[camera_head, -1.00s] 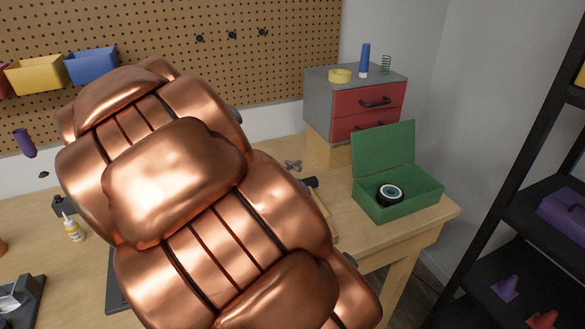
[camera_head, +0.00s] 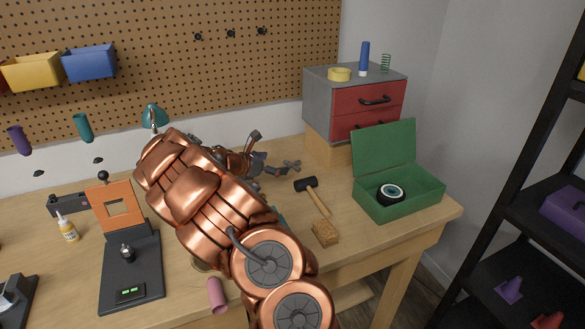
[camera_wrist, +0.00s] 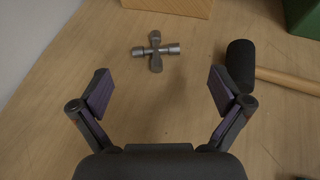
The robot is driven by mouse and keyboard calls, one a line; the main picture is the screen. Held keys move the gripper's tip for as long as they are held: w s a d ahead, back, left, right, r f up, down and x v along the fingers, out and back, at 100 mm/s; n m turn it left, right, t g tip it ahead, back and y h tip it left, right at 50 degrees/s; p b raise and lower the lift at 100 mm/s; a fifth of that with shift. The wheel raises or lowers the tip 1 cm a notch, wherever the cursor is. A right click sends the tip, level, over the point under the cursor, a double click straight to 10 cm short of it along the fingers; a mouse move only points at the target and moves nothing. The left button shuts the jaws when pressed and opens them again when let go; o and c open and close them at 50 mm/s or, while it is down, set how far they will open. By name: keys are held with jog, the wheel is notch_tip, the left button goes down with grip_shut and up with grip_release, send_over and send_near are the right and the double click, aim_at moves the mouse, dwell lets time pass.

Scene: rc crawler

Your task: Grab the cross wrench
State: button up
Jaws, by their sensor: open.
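The cross wrench (camera_wrist: 155,50) is a small grey four-armed tool lying flat on the wooden table. In the wrist view it is ahead of my gripper (camera_wrist: 160,92), roughly centred between the fingers but beyond their tips. My gripper is open and empty, with its two dark, purple-padded fingers spread wide. In the head view the cross wrench (camera_head: 292,166) lies at the back of the table, just right of my gripper (camera_head: 262,160). My copper arm reaches across the table towards it.
A black-headed mallet (camera_head: 312,190) lies close to the right of the cross wrench; it also shows in the wrist view (camera_wrist: 241,66). A wooden block (camera_head: 325,233) is nearer the front. An open green box (camera_head: 400,205) holds a wheel. Grey-and-red drawers (camera_head: 350,105) stand behind.

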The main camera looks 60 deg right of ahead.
aim_at(290, 165)
jog(key=shift+w+d+f+n, duration=0.25)
jog(key=shift+d+f+n, duration=0.05)
jog(key=shift+d+f, duration=0.2)
jog(key=shift+p+x, duration=0.65)
jog(key=shift+x, duration=1.15)
jog(key=shift+p+x, duration=0.55)
jog(key=shift+x, duration=1.35)
jog(key=shift+s+f, duration=0.1)
jog(key=c, duration=1.2)
